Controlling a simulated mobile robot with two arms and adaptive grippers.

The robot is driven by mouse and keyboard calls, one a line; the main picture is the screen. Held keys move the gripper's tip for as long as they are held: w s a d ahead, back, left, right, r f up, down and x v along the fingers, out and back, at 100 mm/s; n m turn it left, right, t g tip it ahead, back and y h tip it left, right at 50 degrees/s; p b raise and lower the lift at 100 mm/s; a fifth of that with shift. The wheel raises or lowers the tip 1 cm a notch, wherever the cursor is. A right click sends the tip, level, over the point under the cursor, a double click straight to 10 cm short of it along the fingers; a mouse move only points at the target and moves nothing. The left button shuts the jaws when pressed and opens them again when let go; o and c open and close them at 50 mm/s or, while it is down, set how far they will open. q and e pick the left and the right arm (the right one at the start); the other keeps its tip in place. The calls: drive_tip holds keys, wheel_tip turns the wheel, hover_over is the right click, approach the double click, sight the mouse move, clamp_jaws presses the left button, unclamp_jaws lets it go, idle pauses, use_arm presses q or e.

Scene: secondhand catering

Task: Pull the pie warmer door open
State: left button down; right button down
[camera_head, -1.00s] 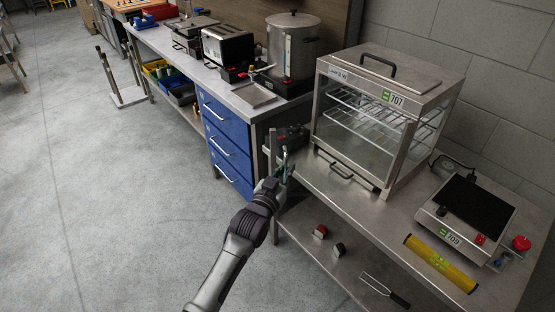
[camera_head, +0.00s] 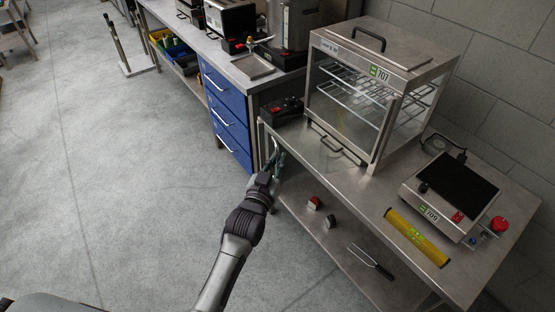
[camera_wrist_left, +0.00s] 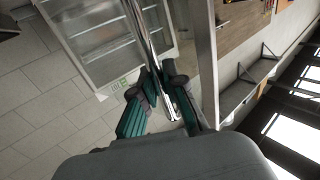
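The pie warmer (camera_head: 358,100) is a steel, glass-sided cabinet on the steel table, with wire shelves inside and a green 707 label. Its glass front door (camera_head: 343,114) looks shut, with a bar handle (camera_head: 335,141) along its lower edge. My left gripper (camera_head: 274,158) is left of the handle and apart from it, by the table's front-left corner. In the left wrist view its fingers (camera_wrist_left: 160,85) stand apart, with a shiny metal bar showing between them. I cannot tell whether they touch that bar. The warmer (camera_wrist_left: 105,45) shows upside down there. My right gripper is not in view.
The steel table (camera_head: 365,190) also holds a scale-like device (camera_head: 458,190), a red button (camera_head: 499,225) and a yellow level (camera_head: 417,237). A black box (camera_head: 281,112) sits left of the warmer. Blue drawers (camera_head: 228,116) stand left; open floor (camera_head: 130,190) lies beyond.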

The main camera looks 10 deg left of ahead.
use_arm(q)
drive_tip(key=c, duration=1.2)
unclamp_jaws()
drive_tip(key=s+a, duration=0.2)
drive_tip(key=s, duration=1)
